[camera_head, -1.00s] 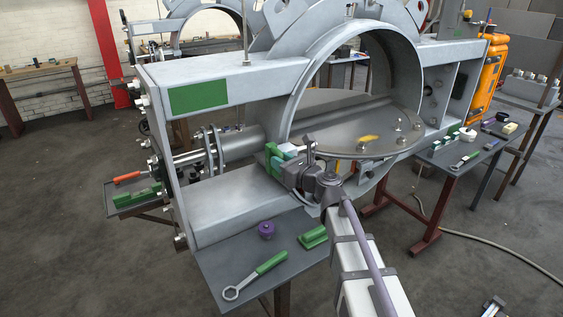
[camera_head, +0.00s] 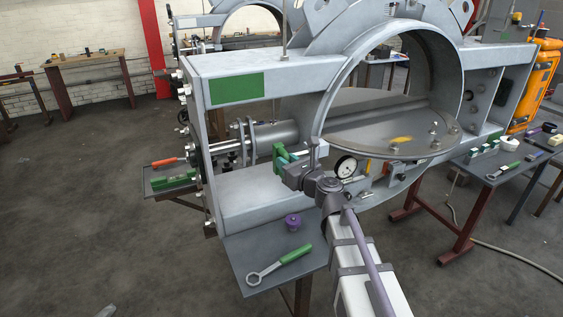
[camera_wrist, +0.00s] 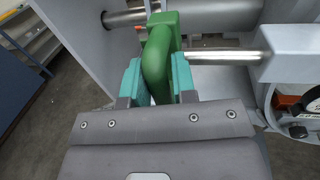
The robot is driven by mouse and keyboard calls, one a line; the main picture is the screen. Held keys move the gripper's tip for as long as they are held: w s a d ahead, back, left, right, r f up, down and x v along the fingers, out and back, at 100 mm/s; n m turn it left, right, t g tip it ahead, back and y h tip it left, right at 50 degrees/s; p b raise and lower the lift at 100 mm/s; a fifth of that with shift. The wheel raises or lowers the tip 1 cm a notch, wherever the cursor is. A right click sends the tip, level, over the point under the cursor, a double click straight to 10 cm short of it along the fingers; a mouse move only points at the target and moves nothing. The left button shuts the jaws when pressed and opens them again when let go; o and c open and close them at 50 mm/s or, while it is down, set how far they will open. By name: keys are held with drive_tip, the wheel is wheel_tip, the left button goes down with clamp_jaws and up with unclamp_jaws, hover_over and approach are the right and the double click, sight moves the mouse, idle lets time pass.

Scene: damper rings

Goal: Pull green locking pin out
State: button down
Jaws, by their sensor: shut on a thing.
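The green locking pin (camera_wrist: 160,50) has a thick looped handle, upright in the wrist view. A bright metal rod (camera_wrist: 225,57) runs from beside the handle to the right and meets a grey block (camera_wrist: 297,52). I cannot tell how much of the rod is inside the block. My gripper (camera_wrist: 160,84) has its teal fingers on both sides of the handle and is shut on it. In the head view the green handle (camera_head: 279,157) shows at my gripper (camera_head: 290,160), in front of the cylinder inside the large grey frame; the fingers partly cover it.
The grey frame (camera_head: 262,200) closes in around my gripper, with its lower beam below. A dial gauge (camera_head: 346,166) is just to the right. A purple knob (camera_head: 292,221) and green-handled wrench (camera_head: 280,262) lie on the front table (camera_head: 236,250).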

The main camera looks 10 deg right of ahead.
drive_tip(key=shift+s+a, duration=0.1)
drive_tip(key=shift+a, duration=0.1)
drive_tip(key=c, duration=1.4)
unclamp_jaws()
drive_tip(key=o, duration=0.4)
drive_tip(key=shift+a, duration=0.2)
drive_tip(key=shift+c, duration=0.2)
drive_tip(key=v, duration=1.1)
